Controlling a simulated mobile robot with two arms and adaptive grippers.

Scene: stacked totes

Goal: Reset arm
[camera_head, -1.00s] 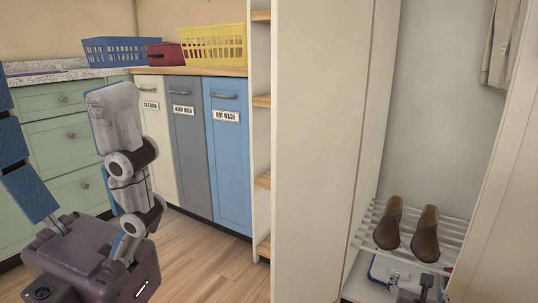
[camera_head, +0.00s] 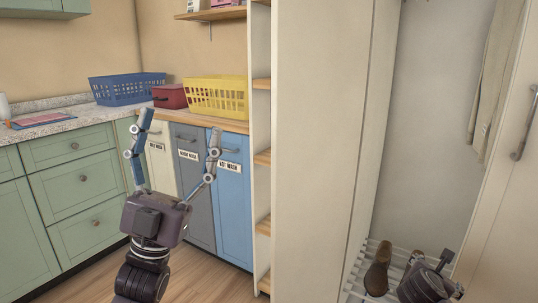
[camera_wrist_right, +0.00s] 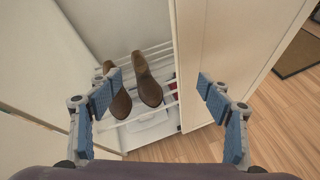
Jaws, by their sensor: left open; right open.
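My left gripper (camera_head: 180,142) points up in the head view, its two fingers spread wide with nothing between them. It stands in front of the cabinet fronts. My right arm shows at the lower right of the head view, by the shoe rack; its fingers are cut off there. In the right wrist view my right gripper (camera_wrist_right: 158,80) is open and empty. Beyond its fingers a pair of brown shoes lies on the white rack (camera_wrist_right: 161,49). One brown shoe (camera_head: 378,270) shows clearly in the head view; the other is partly hidden by my right arm.
A blue basket (camera_head: 127,88), a red box (camera_head: 169,97) and a yellow basket (camera_head: 217,98) stand on the counter. Green drawers (camera_head: 85,180) are at left. A tall pale cabinet panel (camera_head: 318,150) stands between the two areas.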

